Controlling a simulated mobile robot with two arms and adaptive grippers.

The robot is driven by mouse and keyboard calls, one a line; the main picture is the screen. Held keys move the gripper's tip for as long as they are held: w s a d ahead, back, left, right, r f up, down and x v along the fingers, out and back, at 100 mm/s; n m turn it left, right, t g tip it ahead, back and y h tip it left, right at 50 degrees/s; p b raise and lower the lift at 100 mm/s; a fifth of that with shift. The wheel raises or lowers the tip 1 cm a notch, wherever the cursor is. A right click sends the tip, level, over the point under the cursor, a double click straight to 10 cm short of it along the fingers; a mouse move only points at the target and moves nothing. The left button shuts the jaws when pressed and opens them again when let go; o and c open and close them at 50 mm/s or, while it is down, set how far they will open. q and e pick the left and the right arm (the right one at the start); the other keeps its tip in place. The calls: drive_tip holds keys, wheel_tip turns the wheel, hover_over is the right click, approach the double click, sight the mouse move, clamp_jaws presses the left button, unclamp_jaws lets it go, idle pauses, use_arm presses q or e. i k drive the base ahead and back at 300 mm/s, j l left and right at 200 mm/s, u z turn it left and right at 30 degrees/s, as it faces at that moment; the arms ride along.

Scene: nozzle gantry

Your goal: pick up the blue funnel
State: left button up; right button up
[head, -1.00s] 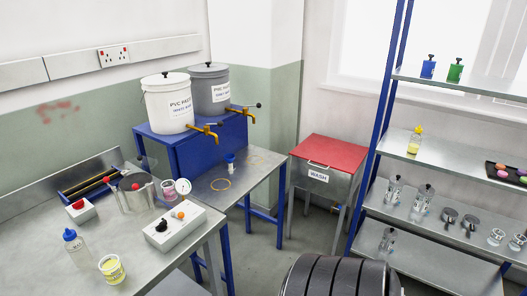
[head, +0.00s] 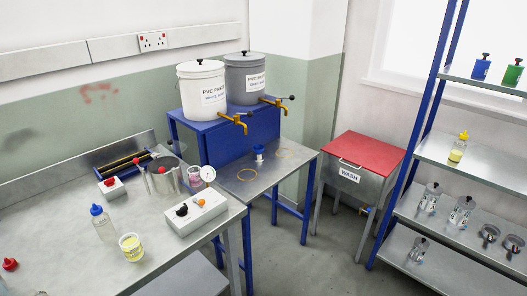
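The blue funnel (head: 259,149) is small and stands upright on the metal side table (head: 250,190), below the yellow taps of the two buckets. Its lower part looks paler; I cannot tell whether that is its stem or a separate piece. Nothing is touching it from above. Neither of my grippers shows in the head view.
A white bucket (head: 203,85) and a grey bucket (head: 246,75) stand on a blue stand (head: 250,125) behind the funnel. The left bench (head: 60,235) carries bottles, a pot and a switch box. A red-topped wash cabinet (head: 364,151) and shelves stand right.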

sight(259, 149)
drive_tip(key=u, duration=1.7)
drive_tip(key=z, duration=1.7)
drive_tip(key=i+u, duration=0.1)
drive_tip(key=u, duration=0.25)
drive_tip(key=i+l+u, duration=0.1)
drive_tip(key=u, duration=0.25)
drive_tip(key=i+l+u, duration=0.15)
drive_tip(key=i+l, duration=0.15)
drive_tip(key=i+l+u, duration=0.1)
drive_tip(key=i+l, duration=0.15)
drive_tip(key=l, duration=0.2)
drive_tip(key=i+l+u, duration=0.15)
drive_tip(key=l, duration=0.25)
drive_tip(key=i+l+u, duration=0.15)
drive_tip(key=i+l, duration=0.15)
drive_tip(key=l, duration=0.15)
